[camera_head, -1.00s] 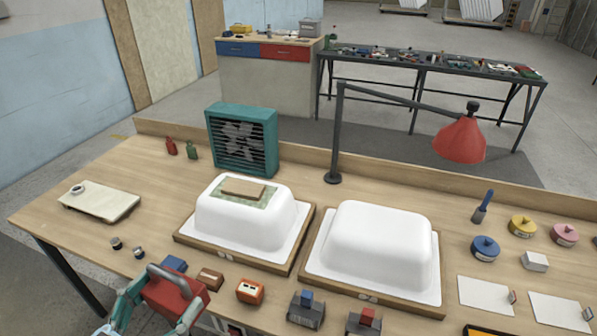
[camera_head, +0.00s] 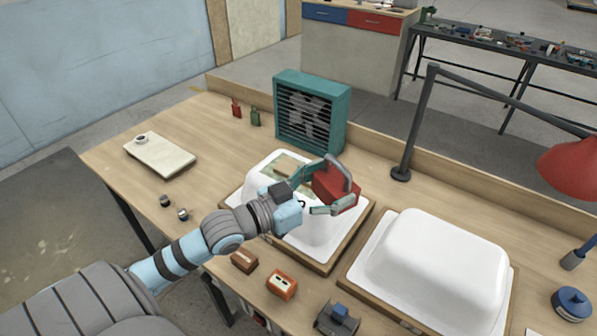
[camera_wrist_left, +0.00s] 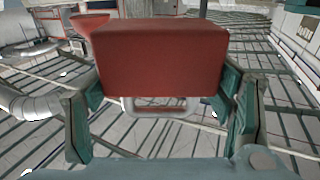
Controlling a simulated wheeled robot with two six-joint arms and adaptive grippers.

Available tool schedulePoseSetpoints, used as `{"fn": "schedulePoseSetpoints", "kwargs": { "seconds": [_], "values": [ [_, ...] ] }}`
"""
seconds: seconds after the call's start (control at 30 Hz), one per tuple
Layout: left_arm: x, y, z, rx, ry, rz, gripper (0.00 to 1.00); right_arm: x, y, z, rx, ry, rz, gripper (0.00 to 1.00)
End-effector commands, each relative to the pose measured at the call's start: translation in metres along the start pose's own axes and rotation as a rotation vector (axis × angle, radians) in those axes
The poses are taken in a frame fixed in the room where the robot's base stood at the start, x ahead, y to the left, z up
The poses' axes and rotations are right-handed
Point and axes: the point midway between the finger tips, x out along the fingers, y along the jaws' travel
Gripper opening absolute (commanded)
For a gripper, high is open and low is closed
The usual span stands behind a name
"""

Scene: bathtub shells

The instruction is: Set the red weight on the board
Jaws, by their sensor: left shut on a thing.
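The red weight (camera_head: 336,187), a block with a grey handle, is held by my left gripper (camera_head: 325,190) above the right side of the left white tub shell (camera_head: 315,231). In the left wrist view, the red weight (camera_wrist_left: 160,58) sits between the two green fingers, with its handle loop below. The light wooden board (camera_head: 288,165) lies on a green patch on top of that shell, to the left of the weight. My gripper and arm hide part of the board and shell. My right gripper is not in view.
A green fan box (camera_head: 312,112) stands behind the left shell. A second white shell (camera_head: 440,262) is at right, under a dark lamp arm with a red shade (camera_head: 575,168). Small blocks (camera_head: 282,284) lie at the front. A cream slab (camera_head: 160,156) lies far left.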

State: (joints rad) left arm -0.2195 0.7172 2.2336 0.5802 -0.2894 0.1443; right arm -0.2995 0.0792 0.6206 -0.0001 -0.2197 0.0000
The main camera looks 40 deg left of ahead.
Motion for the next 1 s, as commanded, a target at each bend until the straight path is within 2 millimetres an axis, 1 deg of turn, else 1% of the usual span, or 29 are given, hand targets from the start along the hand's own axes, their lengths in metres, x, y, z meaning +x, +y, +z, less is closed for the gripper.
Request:
{"fn": "schedulePoseSetpoints", "kwargs": {
  "seconds": [0.03, 0.07, 0.1, 0.17, 0.2, 0.3, 0.4, 0.5, 0.63, 0.7, 0.77, 0.87, 1.0],
  "values": [
    [0.010, -0.017, -0.005, 0.009, 0.016, -0.024, 0.14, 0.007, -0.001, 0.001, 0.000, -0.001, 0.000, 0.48],
    [0.016, -0.029, -0.008, 0.009, 0.015, -0.043, 0.14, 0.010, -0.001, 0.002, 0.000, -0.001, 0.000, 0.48],
    [0.022, -0.046, -0.013, 0.010, 0.015, -0.072, 0.14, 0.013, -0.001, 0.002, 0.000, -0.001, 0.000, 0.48],
    [0.030, -0.072, -0.023, 0.010, 0.015, -0.119, 0.14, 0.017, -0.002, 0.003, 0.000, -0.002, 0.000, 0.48],
    [0.034, -0.089, -0.031, 0.009, 0.015, -0.152, 0.14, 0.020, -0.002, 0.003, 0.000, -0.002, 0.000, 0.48],
    [0.040, -0.130, -0.053, 0.008, 0.014, -0.235, 0.14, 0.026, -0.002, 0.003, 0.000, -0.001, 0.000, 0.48],
    [0.040, -0.163, -0.075, 0.008, 0.014, -0.306, 0.14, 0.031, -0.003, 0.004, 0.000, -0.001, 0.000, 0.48],
    [0.037, -0.186, -0.092, 0.005, 0.013, -0.358, 0.14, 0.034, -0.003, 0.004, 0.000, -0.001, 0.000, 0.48],
    [0.034, -0.203, -0.105, 0.005, 0.010, -0.399, 0.14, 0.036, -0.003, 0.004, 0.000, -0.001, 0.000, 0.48],
    [0.034, -0.207, -0.103, 0.003, 0.008, -0.408, 0.14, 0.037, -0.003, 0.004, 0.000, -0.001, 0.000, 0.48],
    [0.033, -0.209, -0.094, 0.002, 0.005, -0.411, 0.14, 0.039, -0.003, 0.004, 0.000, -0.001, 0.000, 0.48],
    [0.033, -0.208, -0.070, 0.000, 0.004, -0.410, 0.14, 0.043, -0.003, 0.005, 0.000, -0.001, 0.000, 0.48],
    [0.033, -0.208, -0.027, 0.000, 0.004, -0.410, 0.14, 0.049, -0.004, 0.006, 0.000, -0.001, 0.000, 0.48]
  ]
}}
